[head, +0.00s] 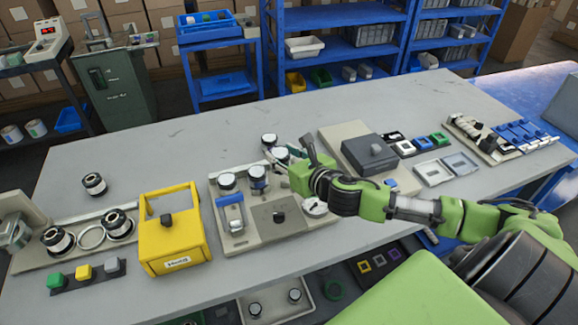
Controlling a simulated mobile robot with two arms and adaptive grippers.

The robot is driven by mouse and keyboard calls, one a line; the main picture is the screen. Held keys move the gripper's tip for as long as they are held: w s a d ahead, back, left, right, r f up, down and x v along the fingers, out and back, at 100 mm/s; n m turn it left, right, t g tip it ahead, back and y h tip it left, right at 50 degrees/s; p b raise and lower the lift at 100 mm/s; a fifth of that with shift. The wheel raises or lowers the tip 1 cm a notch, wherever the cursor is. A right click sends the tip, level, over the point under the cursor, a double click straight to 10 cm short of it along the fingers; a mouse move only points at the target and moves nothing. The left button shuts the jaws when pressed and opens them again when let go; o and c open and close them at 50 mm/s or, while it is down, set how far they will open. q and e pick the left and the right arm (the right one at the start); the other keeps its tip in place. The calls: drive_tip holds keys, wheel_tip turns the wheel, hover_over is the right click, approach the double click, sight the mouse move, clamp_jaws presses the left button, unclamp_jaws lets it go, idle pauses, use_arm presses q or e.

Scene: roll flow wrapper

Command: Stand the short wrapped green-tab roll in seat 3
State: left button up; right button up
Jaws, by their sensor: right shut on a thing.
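My right gripper (288,157) reaches in from the right over the back of a beige fixture base (238,238). It is shut on a small roll (280,154) with a white top, largely hidden by the fingers and wrist. No green tab can be made out on it at this size. Two dark rolls with pale tops, a left one (227,183) and a middle one (257,178), stand upright at the back of the base. Another roll (269,140) stands just behind the gripper. Seat numbers cannot be read, and my forearm covers the base's right side. My left gripper is not in view.
A blue-handled part (231,214) and a dark plate with a knob (279,217) are on the base. A yellow box (170,238) stands left, a grey-lidded unit (369,153) right. A lone roll (95,184) stands farther left. The table's back left is clear.

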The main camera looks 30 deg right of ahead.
sight(288, 157)
drive_tip(key=shift+w+d+f, duration=0.2)
drive_tip(key=shift+d+f, duration=0.3)
drive_tip(key=shift+f, duration=0.1)
drive_tip(key=shift+w+d+f, duration=0.15)
drive_tip(key=shift+d+f, duration=0.3)
drive_tip(key=shift+f, duration=0.1)
drive_tip(key=f, duration=0.3)
drive_tip(key=shift+w+d+f, duration=0.1)
drive_tip(key=shift+d+f, duration=0.2)
drive_tip(key=shift+f, duration=0.05)
drive_tip(key=shift+f, duration=0.15)
drive_tip(key=o, duration=1.3)
